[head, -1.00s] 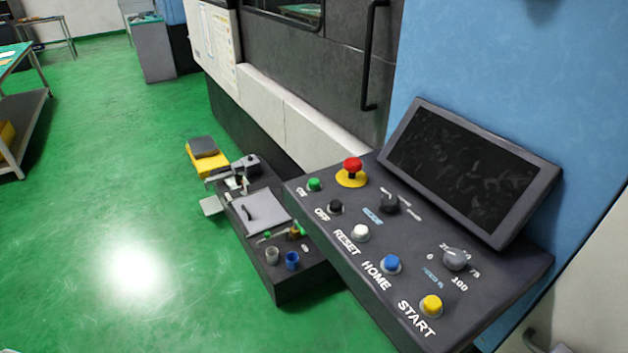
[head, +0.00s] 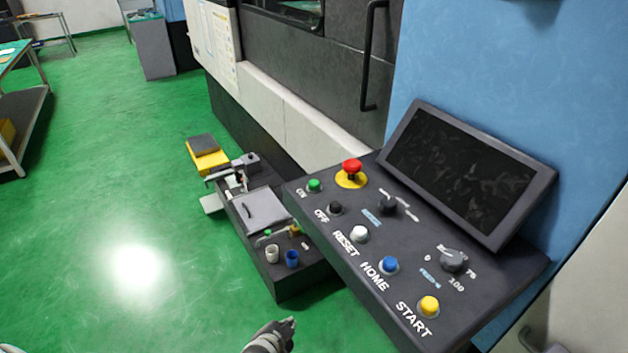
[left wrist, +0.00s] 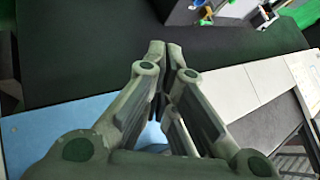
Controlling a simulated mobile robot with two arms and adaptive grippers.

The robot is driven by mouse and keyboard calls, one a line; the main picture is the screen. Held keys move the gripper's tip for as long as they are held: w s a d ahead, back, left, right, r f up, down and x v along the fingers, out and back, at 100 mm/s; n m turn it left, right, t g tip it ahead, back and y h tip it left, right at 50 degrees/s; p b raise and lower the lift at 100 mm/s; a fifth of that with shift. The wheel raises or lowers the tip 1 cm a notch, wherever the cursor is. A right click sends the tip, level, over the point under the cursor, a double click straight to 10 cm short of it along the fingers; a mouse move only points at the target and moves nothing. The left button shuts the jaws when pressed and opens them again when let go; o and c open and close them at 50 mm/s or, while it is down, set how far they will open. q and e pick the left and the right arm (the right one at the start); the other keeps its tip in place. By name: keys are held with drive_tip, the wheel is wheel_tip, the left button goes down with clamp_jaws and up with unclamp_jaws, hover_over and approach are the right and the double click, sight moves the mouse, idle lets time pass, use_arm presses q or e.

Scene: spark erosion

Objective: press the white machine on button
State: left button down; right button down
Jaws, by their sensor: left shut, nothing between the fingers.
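The control panel (head: 330,235) tilts toward me in the head view. The white button (head: 359,233) is beside the label RESET. The green button (head: 314,185) is beside the label ON, and the black one (head: 335,208) is beside OFF. My left gripper (head: 288,325) shows at the bottom edge, shut and empty, below and left of the panel, apart from every button. In the left wrist view its fingers (left wrist: 165,50) are together, and no button can be made out there. My right gripper is not in view.
A red emergency stop (head: 352,167), a blue HOME button (head: 389,265) and a yellow START button (head: 429,306) share the panel. A dark screen (head: 455,170) rises behind. A low tool tray (head: 300,279) stands left of the panel. Green floor (head: 110,200) is open further left.

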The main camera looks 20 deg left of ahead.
use_arm(q)
drive_tip(key=w+d+r+m+t, duration=0.15)
drive_tip(key=w+r+t, duration=0.35)
drive_tip(key=r, duration=1.4)
drive_tip(key=w+r+m+t, duration=0.3)
drive_tip(key=w+r+t, duration=0.1)
drive_tip(key=r, duration=1.4)
drive_tip(key=w+d+r+m+t+h, duration=0.2)
drive_tip(key=d+r+m+h, duration=0.1)
drive_tip(key=r+m, duration=0.2)
drive_tip(key=w+d+r+m+t+h, duration=0.2)
drive_tip(key=r+m+h, duration=0.15)
drive_tip(key=r, duration=0.25)
drive_tip(key=d+r+m+g+h, duration=0.2)
drive_tip(key=d+m+g+h, duration=0.4)
drive_tip(key=m, duration=0.7)
drive_tip(key=d+r+m+g+h, duration=0.1)
drive_tip(key=d+m+g+h, duration=0.45)
drive_tip(key=m, duration=0.75)
drive_tip(key=w+a+f+m+g+y, duration=0.1)
drive_tip(key=w+a+f+m+y, duration=0.1)
drive_tip(key=a+y, duration=0.4)
drive_tip(key=w+a+f+m+g+y, duration=0.1)
drive_tip(key=w+a+f+m+y, duration=0.2)
drive_tip(key=w+a+y, duration=0.3)
drive_tip(key=a+p, duration=0.1)
drive_tip(key=a, duration=0.4)
drive_tip(key=shift+a+m+g, duration=0.2)
drive_tip(key=shift+m+g, duration=0.15)
drive_tip(key=shift+m, duration=0.05)
